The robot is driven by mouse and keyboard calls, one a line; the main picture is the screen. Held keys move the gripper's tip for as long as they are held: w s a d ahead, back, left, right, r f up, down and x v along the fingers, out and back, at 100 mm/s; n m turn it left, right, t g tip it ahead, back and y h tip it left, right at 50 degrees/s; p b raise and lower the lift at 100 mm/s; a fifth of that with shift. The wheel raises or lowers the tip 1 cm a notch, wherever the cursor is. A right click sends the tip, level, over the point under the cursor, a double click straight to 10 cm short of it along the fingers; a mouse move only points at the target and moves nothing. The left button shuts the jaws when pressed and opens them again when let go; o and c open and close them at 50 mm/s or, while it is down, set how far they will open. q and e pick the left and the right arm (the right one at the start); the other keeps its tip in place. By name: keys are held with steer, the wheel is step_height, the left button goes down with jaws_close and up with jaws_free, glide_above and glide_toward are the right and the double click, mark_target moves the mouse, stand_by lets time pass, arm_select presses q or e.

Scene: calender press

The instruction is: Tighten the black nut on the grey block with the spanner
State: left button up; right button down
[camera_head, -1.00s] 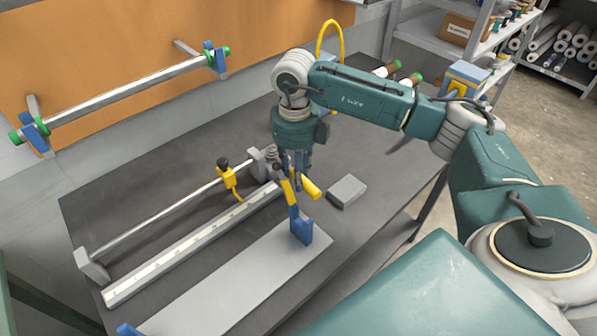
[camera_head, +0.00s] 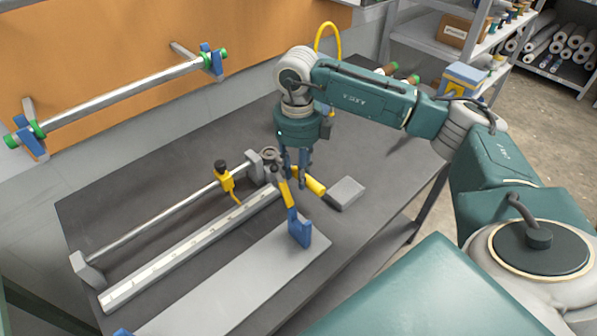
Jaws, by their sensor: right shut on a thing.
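My right gripper (camera_head: 295,178) points down over the table and is shut on the spanner, near its yellow handle (camera_head: 314,184). The handle sticks out to the right of the fingers. The spanner's grey ring head (camera_head: 268,154) shows left of the gripper, at the grey block (camera_head: 255,167) on the far end of the rod. I cannot tell whether the ring is around the nut or just above it. The black nut cannot be made out; the ring and fingers seem to cover it. My left gripper is not in view.
A blue bracket (camera_head: 300,230) with a yellow part stands on the pale plate (camera_head: 235,285), close below the gripper. A yellow clamp (camera_head: 226,181) sits on the rod. A loose grey brick (camera_head: 345,193) lies to the right.

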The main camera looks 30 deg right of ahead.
steer(key=shift+r+p, duration=1.3)
steer(key=shift+r, duration=1)
